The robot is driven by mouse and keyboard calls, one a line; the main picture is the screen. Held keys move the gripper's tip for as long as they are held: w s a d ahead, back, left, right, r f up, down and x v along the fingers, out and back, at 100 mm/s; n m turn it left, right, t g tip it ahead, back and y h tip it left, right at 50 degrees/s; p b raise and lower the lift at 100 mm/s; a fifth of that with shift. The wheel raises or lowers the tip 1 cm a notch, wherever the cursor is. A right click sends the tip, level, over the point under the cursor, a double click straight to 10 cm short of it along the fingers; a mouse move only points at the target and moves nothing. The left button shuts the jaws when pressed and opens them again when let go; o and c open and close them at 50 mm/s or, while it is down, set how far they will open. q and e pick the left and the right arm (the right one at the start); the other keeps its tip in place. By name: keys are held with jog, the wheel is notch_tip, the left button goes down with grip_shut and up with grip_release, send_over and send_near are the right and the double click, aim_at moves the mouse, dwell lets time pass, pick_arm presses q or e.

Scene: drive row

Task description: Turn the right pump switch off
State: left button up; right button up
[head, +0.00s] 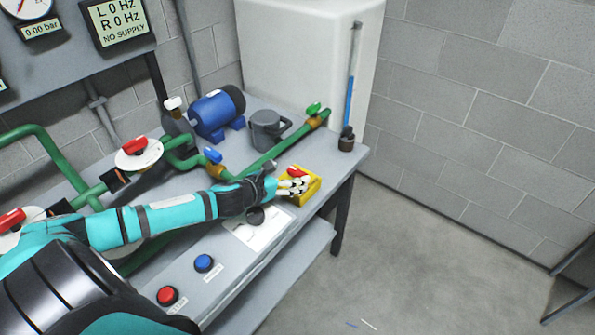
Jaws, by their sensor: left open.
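My left gripper (293,187) reaches across the bench and is open at the yellow switch box (313,190) on the bench's right end. Its fingertips are at the box's red knob (297,172), partly covering it; I cannot tell whether they touch. Two white round dials with red handles stand further left: the right dial (140,157) behind my arm and the left dial (35,212), partly hidden by my arm. I cannot tell which of these is the right pump switch. The display (120,20) reads L 0 Hz, R 0 Hz, NO SUPPLY.
A blue motor (212,115), a grey jug (268,130) and green pipes (285,147) fill the back of the bench (190,278). Red (167,296) and blue (204,262) buttons sit at the front. A white tank (290,55) stands behind. The floor (420,265) on the right is clear.

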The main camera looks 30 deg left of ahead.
aim_at(296, 172)
pick_arm(q)
jog(key=x, duration=0.5)
jog(key=shift+w, duration=0.1)
jog(key=c, duration=1.2)
